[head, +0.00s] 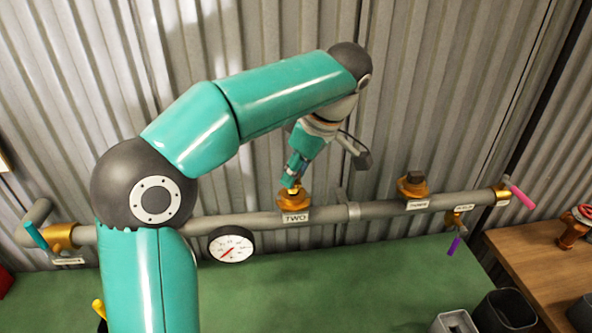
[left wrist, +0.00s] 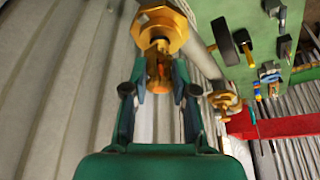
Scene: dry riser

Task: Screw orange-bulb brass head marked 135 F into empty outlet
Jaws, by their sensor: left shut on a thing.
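My left gripper (head: 291,183) points down at the brass outlet labelled TWO (head: 294,201) on the grey pipe. In the left wrist view its fingers (left wrist: 159,76) are shut on a small brass head with an orange part (left wrist: 158,68). The head is in line with the wide brass outlet fitting (left wrist: 160,28) and looks to meet its mouth. I cannot tell how far it is engaged. The marking on the head is not readable. My right gripper is not in view.
Another brass outlet (head: 413,184) with a dark plug stands to the right. A pressure gauge (head: 231,245) hangs below the pipe (head: 328,213). Valves with pink (head: 522,197) and purple (head: 454,246) handles are at the right end. Dark containers (head: 503,311) stand on the green bench (head: 330,290). Corrugated wall behind.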

